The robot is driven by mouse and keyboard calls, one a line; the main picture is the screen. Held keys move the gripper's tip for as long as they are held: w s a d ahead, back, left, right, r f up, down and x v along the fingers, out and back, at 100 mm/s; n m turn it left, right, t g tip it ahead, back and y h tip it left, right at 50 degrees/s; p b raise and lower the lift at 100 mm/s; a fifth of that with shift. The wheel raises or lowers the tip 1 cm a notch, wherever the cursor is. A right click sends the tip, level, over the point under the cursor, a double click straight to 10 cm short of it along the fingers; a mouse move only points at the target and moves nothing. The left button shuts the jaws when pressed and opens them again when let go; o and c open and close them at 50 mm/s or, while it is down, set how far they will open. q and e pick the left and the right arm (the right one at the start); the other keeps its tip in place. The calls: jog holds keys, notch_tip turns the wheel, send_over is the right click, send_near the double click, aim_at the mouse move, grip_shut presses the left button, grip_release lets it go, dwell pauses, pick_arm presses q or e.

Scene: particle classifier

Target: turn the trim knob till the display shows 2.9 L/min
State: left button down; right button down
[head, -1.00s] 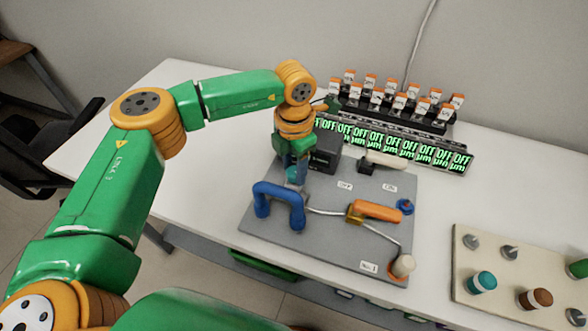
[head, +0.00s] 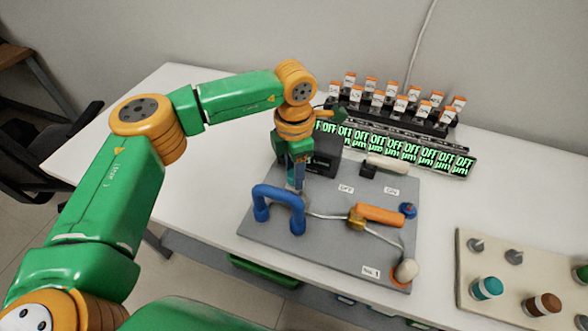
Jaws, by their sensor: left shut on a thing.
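My left gripper (head: 297,184) points down at the grey panel board (head: 325,244), just behind the blue arched handle (head: 278,197). It is shut on a small knob that its fingers almost wholly hide; I take this for the trim knob. A black box (head: 325,155) stands right behind the gripper, partly covered by my arm. Its display reading cannot be made out. A long row of green displays (head: 405,148) at the back reads "OFF" and "µm". My right gripper is not in view.
On the board are an orange lever (head: 380,214) on a brass valve, a blue knob (head: 407,210), a white knob (head: 406,270) and a pale switch handle (head: 387,162). A beige board (head: 470,260) with pegs and caps stands at right. The white table (head: 187,180) is clear at left.

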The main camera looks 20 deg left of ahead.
pick_arm(q)
jog(key=shift+c, duration=1.8)
grip_release()
jog(key=shift+w+d, duration=0.1)
notch_tip(320, 180, up, 7)
jog(key=shift+r+b, duration=0.1)
jog(key=shift+b, duration=0.45)
